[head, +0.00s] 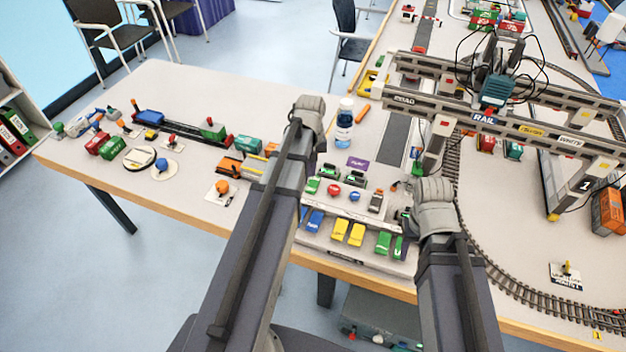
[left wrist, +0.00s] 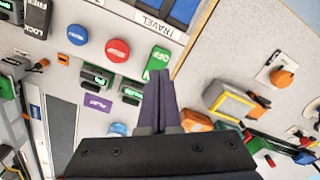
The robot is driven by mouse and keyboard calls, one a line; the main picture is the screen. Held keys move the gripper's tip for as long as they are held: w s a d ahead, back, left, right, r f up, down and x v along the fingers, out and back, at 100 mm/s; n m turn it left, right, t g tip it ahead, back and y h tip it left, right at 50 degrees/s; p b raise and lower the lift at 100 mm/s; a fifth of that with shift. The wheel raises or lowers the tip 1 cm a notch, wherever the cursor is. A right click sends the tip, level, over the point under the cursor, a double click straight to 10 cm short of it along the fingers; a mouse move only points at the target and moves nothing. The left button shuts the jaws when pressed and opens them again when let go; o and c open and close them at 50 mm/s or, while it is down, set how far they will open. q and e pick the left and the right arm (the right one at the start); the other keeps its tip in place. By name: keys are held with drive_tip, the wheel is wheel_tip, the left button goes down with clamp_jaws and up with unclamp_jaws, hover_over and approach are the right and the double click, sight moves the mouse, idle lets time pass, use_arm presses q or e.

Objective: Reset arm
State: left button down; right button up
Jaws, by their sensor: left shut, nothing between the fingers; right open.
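The control panel (head: 338,222) sits at the table's front edge. Its green button (head: 312,185), red button (head: 333,190) and blue button (head: 355,196) stand in a row above blue, yellow and green rockers. My left gripper (left wrist: 160,82) is shut and empty. In the left wrist view its tips appear just beside the green button (left wrist: 157,62); I cannot tell whether they touch. In the head view my left arm hides it. My right gripper (head: 403,217) shows only as a dark part beside the panel's right end, open, mostly behind my arm.
A grey gantry crane (head: 510,112) stands over curved track at the right. Toy wagons and an orange knob (head: 222,186) lie at the left. The table's front left corner is clear.

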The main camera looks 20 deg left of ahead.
drive_tip(key=shift+r+p, duration=0.3)
drive_tip(key=shift+r, duration=0.3)
